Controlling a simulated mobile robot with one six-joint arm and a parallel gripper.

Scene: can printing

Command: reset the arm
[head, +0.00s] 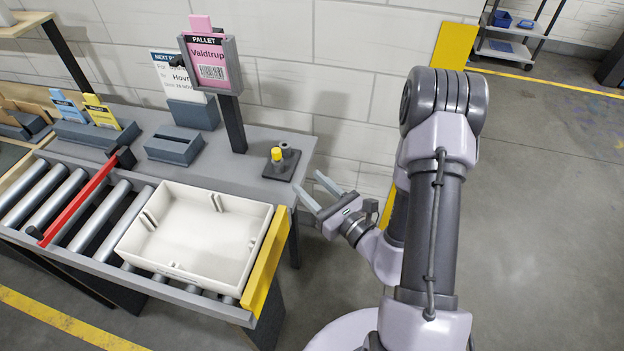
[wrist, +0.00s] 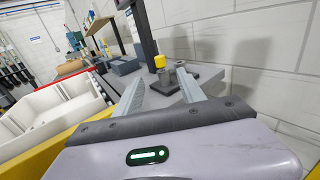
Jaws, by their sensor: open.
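My gripper (head: 322,191) is open and empty in the head view. It is in the air beside the right end of the grey table (head: 222,160), with its fingers pointing up and left toward the table. My arm is bent, with the elbow high at the right of the picture. In the wrist view my gripper's two fingers (wrist: 161,98) are spread apart with nothing between them. Beyond them a small yellow-topped peg (wrist: 160,63) stands on a dark base; it also shows in the head view (head: 277,155).
An empty white tray (head: 205,235) sits on the roller conveyor, against a yellow end stop (head: 265,262). A red bar (head: 78,205) crosses the rollers. A pink pallet card (head: 209,65) stands on a post at the table's back. The floor right of my arm is clear.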

